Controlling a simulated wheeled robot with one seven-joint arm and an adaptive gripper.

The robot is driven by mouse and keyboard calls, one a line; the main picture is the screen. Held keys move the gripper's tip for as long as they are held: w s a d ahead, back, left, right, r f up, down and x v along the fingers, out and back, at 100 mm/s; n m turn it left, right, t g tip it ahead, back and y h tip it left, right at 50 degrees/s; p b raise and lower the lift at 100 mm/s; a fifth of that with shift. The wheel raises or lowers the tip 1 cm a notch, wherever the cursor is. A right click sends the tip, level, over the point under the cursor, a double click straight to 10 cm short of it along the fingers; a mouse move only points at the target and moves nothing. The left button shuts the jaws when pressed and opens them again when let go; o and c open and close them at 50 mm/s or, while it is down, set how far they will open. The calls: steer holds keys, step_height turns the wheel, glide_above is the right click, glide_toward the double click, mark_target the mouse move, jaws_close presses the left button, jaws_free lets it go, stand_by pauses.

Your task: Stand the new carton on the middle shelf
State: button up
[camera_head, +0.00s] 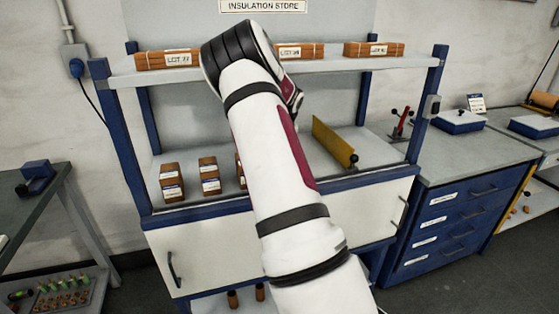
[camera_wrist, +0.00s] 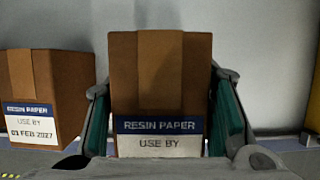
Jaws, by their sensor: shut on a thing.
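In the wrist view, a brown carton (camera_wrist: 160,75) stands upright between the green-padded fingers of my gripper (camera_wrist: 162,100), which is shut on it. Its blue and white label reads RESIN PAPER, USE BY; any date below is hidden. A similar carton (camera_wrist: 62,90) stands to its left, dated 01 FEB 2027. In the head view, my arm hides the gripper and most of the held carton. The middle shelf (camera_head: 378,150) carries brown cartons (camera_head: 172,183) and (camera_head: 209,177) at the left, with a sliver of another brown thing beside my arm.
A yellow upright panel (camera_head: 334,142) stands on the middle shelf, right of my arm. The upper shelf (camera_head: 225,68) holds labelled brown bundles (camera_head: 374,49). Blue posts (camera_head: 120,150) bound the rack. A blue drawer cabinet (camera_head: 450,220) stands at the right. Some shelf surface right of the panel is clear.

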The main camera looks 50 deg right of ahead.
steer(key=shift+f+p, duration=0.35)
steer(key=shift+f, duration=1.25)
steer(key=shift+f, duration=0.1)
steer(key=o, duration=1.4)
steer(key=shift+o, duration=0.2)
